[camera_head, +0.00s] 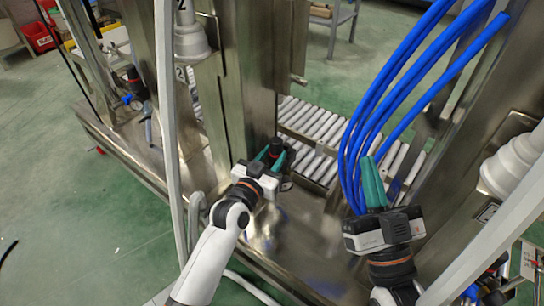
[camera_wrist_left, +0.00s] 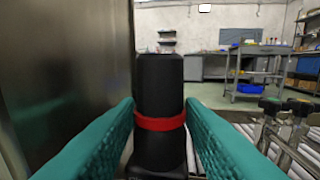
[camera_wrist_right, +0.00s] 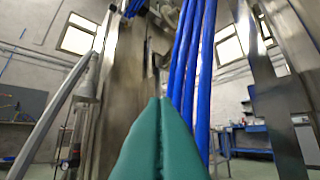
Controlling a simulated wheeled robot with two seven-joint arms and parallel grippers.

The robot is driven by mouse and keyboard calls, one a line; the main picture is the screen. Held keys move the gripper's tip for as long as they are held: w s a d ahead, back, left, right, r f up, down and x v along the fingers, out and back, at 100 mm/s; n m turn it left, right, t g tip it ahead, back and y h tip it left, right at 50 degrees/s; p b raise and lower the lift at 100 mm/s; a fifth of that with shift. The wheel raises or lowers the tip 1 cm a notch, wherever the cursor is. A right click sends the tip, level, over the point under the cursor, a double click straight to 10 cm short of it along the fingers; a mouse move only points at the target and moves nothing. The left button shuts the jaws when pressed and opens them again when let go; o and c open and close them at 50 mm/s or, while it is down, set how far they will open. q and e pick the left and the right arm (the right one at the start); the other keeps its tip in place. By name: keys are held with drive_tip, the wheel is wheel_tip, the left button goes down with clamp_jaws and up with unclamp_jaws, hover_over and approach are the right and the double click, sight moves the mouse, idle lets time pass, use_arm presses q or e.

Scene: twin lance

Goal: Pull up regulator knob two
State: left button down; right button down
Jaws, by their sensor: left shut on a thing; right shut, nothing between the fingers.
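A black regulator knob (camera_wrist_left: 159,85) with a red ring (camera_wrist_left: 160,123) stands upright between the green fingers of my left gripper (camera_wrist_left: 160,145) in the left wrist view. In the head view the knob (camera_head: 276,146) shows beside the steel column, with my left gripper (camera_head: 270,155) shut on it. The knob's lower end is partly hidden by the fingers. My right gripper (camera_head: 373,185) is shut and empty in front of the blue hoses. Its green fingers (camera_wrist_right: 160,130) press together in the right wrist view. Another regulator (camera_head: 135,78) with a blue part stands at the far left.
Blue hoses (camera_head: 400,90) hang close behind my right gripper. A steel column (camera_head: 245,80) rises beside my left gripper. A roller conveyor (camera_head: 315,125) lies behind. A pale pipe (camera_head: 170,120) runs near my left arm. Green floor at the left is open.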

use_arm(q)
drive_tip(key=shift+r+p, duration=0.65)
drive_tip(key=shift+p, duration=0.5)
drive_tip(key=shift+r, duration=0.1)
use_arm(e)
wheel_tip(320, 180, down, 8)
drive_tip(key=w+g+h, duration=0.2)
drive_tip(key=g, duration=0.4)
drive_tip(key=shift+w+d, duration=0.15)
drive_tip(key=shift+d, duration=0.2)
use_arm(q)
drive_tip(key=c, duration=1.2)
unclamp_jaws()
drive_tip(key=shift+o, duration=1.3)
drive_tip(key=shift+s+a, duration=0.1)
drive_tip(key=shift+s, duration=0.05)
drive_tip(key=p+v, duration=0.3)
drive_tip(key=v, duration=0.8)
drive_tip(key=shift+s+a, duration=0.2)
drive_tip(key=shift+s, duration=0.1)
use_arm(e)
drive_tip(key=s+d+f+g+h, duration=0.2)
drive_tip(key=s+d+f+g, duration=0.1)
drive_tip(key=s+f+g, duration=0.2)
drive_tip(key=shift+f+m+g+h, duration=0.3)
drive_tip(key=shift+f+g, duration=1.1)
drive_tip(key=shift+f, duration=0.95)
